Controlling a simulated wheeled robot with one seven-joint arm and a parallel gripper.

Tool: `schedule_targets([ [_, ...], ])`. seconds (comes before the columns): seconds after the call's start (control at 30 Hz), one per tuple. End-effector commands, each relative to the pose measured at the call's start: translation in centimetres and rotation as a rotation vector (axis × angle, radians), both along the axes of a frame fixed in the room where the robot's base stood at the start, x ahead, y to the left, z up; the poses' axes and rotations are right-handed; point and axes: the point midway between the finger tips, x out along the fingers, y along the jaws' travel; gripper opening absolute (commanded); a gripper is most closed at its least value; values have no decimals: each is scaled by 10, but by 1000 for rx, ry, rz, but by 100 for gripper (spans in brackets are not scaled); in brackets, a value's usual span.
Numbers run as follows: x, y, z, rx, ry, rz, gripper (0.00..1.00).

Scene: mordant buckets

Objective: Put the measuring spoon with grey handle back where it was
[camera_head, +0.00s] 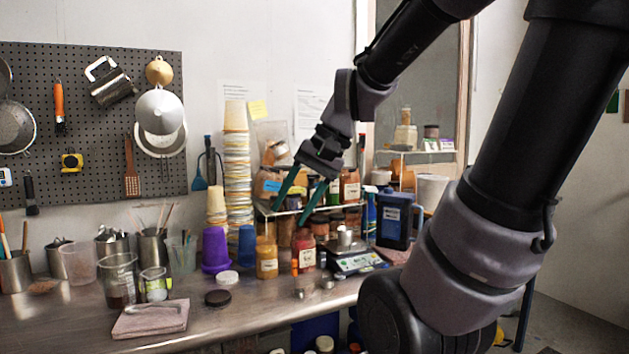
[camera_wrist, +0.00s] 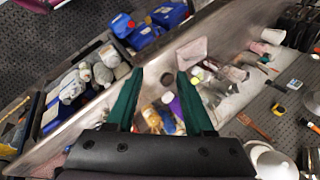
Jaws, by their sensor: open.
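My gripper (camera_head: 289,214) has two green fingers, spread apart with nothing between them. It hangs in the air in front of the shelf of jars, above the bench. In the wrist view my gripper (camera_wrist: 160,75) is also open and empty. A pale, spoon-like utensil (camera_head: 153,306) lies on a folded pinkish cloth (camera_head: 130,326) near the bench's front edge, well to the left of and below my gripper. I cannot tell surely whether it is the measuring spoon with grey handle. Small metal cups (camera_head: 327,281) stand on the bench below my gripper; their handles are unclear.
A purple cup (camera_head: 215,250), a yellow jar (camera_head: 266,258), a red jar (camera_head: 304,250) and a scale (camera_head: 355,262) crowd the bench below my gripper. A dark lid (camera_head: 218,298) lies in front. A pegboard (camera_head: 95,150) holds utensils. The bench's front strip is fairly clear.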

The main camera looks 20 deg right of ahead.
Motion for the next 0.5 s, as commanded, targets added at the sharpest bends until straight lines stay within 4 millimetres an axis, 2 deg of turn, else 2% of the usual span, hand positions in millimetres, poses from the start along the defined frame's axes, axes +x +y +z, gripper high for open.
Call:
schedule_targets([
  [0.03, -4, -8, 11, -73, -86, 16, 53],
  [0.2, -8, -31, 36, -244, -276, 33, 53],
  [0.33, -10, -38, 46, -293, -335, 36, 53],
  [0.5, -9, -39, 47, -300, -341, 35, 53],
])
